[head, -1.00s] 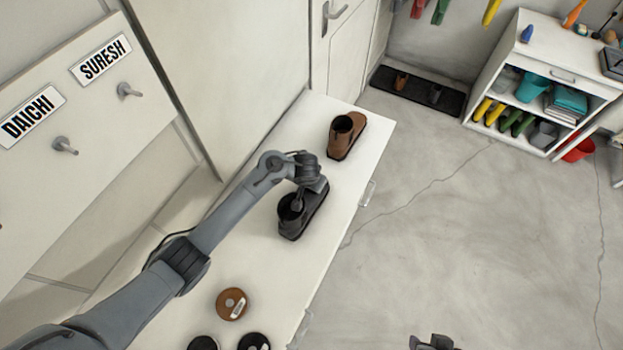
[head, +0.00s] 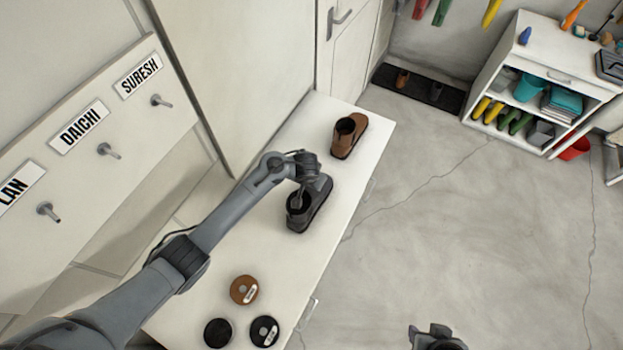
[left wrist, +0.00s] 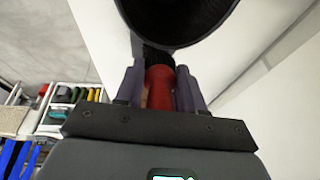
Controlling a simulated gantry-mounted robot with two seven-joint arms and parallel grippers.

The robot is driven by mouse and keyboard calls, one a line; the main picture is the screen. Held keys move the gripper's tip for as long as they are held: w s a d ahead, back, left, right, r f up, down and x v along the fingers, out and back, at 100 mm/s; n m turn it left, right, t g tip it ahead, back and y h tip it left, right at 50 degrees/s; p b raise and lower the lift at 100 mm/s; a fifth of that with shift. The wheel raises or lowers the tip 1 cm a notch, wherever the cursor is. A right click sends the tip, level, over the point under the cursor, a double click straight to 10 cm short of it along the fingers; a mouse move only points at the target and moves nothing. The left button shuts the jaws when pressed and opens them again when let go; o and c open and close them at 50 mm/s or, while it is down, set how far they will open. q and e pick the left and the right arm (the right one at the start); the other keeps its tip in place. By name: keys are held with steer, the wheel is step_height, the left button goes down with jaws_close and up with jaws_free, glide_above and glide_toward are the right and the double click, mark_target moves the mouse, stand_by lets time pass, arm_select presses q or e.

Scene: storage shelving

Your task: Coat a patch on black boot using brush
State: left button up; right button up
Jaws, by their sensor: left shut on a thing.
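The black boot (head: 318,212) stands on the white bench top in the head view, its round opening facing up. My left gripper (head: 299,192) is over the boot, close to its shaft. In the left wrist view the gripper (left wrist: 159,88) is shut on the red handle of the brush (left wrist: 160,84). Dark bristles reach up to a large dark rounded shape, the boot (left wrist: 180,18); exact contact is hard to make out. My right gripper (head: 437,335) is at the bottom edge of the head view, away from the bench; its jaw opening is unclear.
A brown boot (head: 349,136) stands farther back on the bench (head: 270,240). A brown tin (head: 244,290) and two black round pieces (head: 217,333) lie near the front. A pegboard (head: 100,130) is on the left. Floor right of the bench is open.

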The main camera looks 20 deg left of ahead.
arm_select(q)
steer(key=shift+r+p, duration=0.9)
steer(key=shift+r, duration=0.45)
